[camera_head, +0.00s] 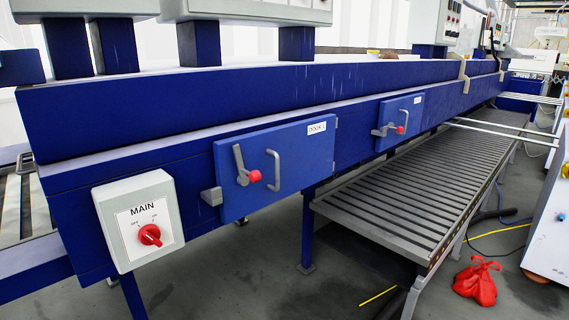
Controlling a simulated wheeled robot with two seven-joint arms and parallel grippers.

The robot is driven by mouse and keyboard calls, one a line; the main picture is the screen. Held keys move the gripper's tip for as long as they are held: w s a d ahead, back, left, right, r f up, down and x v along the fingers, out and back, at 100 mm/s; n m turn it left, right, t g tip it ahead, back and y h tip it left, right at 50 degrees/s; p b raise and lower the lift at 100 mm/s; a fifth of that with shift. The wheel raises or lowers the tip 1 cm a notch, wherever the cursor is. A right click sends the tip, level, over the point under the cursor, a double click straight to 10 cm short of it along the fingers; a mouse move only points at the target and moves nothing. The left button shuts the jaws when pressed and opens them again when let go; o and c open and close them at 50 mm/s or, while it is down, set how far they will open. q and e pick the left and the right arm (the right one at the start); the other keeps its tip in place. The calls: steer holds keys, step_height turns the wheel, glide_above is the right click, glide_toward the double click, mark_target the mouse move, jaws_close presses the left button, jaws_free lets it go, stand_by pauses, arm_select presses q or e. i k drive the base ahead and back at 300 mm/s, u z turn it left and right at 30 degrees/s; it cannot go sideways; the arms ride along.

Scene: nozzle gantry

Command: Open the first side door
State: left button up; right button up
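The first side door (290,172), a blue panel with a small white label at its upper right, is on the side of the long blue gantry beam. It looks closed. It carries a grey lever with a red knob (254,177) and, to the right of that, a grey bar handle (274,170). A grey latch block (211,196) sits at its left edge. A second, similar blue door (401,122) with its own red-knobbed lever is farther along the beam and also looks closed. Neither of my grippers shows in the head view.
A grey MAIN switch box (138,219) with a red rotary knob sticks out left of the first door. A slatted grey conveyor (410,190) runs low on the right. A red bag (476,281) and cables lie on the floor. Floor in front of the first door looks clear.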

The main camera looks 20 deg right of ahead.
mark_target(290, 158)
steer(key=z, duration=1.05)
steer(key=i, duration=0.65)
steer(key=u, duration=1.8)
